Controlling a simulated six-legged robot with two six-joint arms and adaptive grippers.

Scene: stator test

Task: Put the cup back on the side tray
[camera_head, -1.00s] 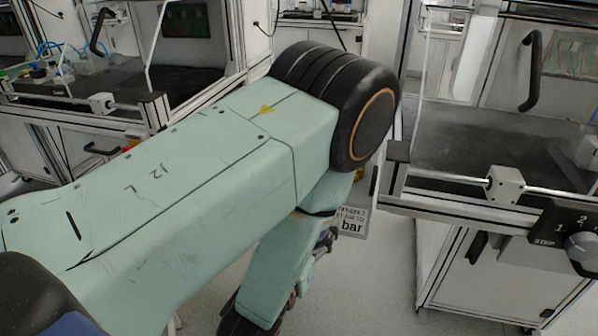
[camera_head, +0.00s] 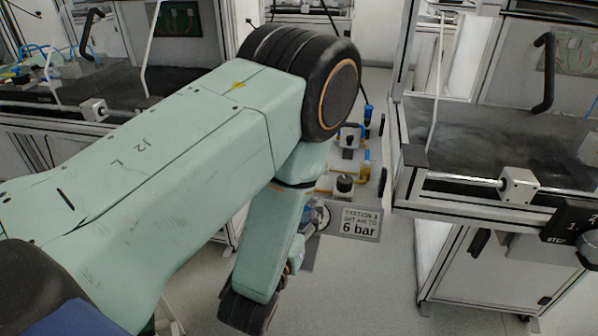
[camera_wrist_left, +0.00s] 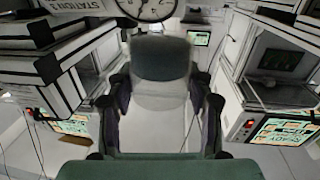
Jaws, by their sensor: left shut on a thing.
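In the left wrist view, a grey cup-like thing (camera_wrist_left: 160,92) with a darker upper part sits between the two fingers of my left gripper (camera_wrist_left: 160,112). The fingers lie along its left and right sides, and the gripper is shut on it. I take it to be the cup; its far side is hidden. In the head view my left arm comes in from the left and bends down at the middle. The fingers and the cup cannot be made out there. I cannot make out a side tray in either view. My right gripper is not in view.
A sign reading "6 bar" (camera_head: 360,222) hangs beside a panel with yellow pipes, right of my forearm. A round dial gauge (camera_wrist_left: 147,8) is at the top of the wrist view. Dark-topped benches stand left (camera_head: 120,80) and right (camera_head: 470,140). Pale floor (camera_head: 370,285) lies between.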

